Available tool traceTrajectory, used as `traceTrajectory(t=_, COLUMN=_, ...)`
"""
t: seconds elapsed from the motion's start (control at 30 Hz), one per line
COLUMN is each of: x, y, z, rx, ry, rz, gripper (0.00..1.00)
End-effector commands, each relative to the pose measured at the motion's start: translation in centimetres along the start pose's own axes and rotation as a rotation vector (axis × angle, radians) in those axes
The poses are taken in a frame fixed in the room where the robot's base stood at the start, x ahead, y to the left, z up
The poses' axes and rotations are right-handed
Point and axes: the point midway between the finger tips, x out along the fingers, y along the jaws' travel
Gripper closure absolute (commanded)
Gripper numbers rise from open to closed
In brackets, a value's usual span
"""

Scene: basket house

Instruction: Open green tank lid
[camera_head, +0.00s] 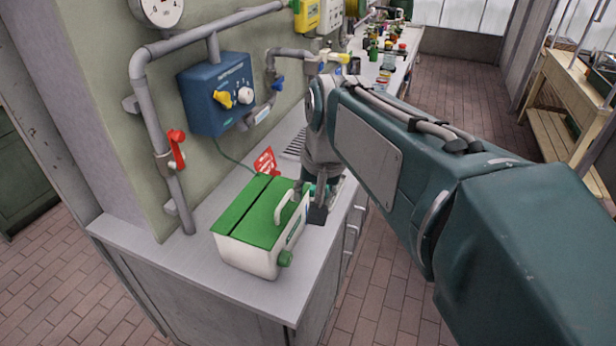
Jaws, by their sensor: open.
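A white tank (248,258) with a green lid (248,212) stands on the near end of the grey counter. The lid lies flat on top, with a dark seam across it. A pale handle (282,206) rises at the tank's right side, and a green cap (285,259) sits low on its front right. My gripper (317,208) points down just right of the handle, close to the tank. It is open; its fingers are small and partly hidden, and I cannot tell whether they touch the tank. I see nothing held.
A blue control box (219,94) and a pipe with a red lever (176,149) are on the wall. Bottles and jars (385,47) stand farther along the counter. The brick floor right of the counter is clear.

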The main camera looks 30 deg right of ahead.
Motion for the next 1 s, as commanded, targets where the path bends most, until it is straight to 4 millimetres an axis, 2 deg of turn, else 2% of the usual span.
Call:
traceTrajectory(t=0.13, x=0.0, y=-0.1, z=0.8, rx=-0.034, ry=0.014, rz=-0.002, gripper=0.49)
traceTrajectory(t=0.67, x=-0.1, y=-0.2, z=1.3, rx=-0.051, ry=0.020, rz=-0.003, gripper=0.49)
traceTrajectory(t=0.77, x=-0.1, y=-0.4, z=3.0, rx=-0.113, ry=0.045, rz=-0.007, gripper=0.49)
traceTrajectory(t=1.0, x=0.8, y=-0.3, z=9.4, rx=-0.382, ry=0.155, rz=-0.022, gripper=0.49)
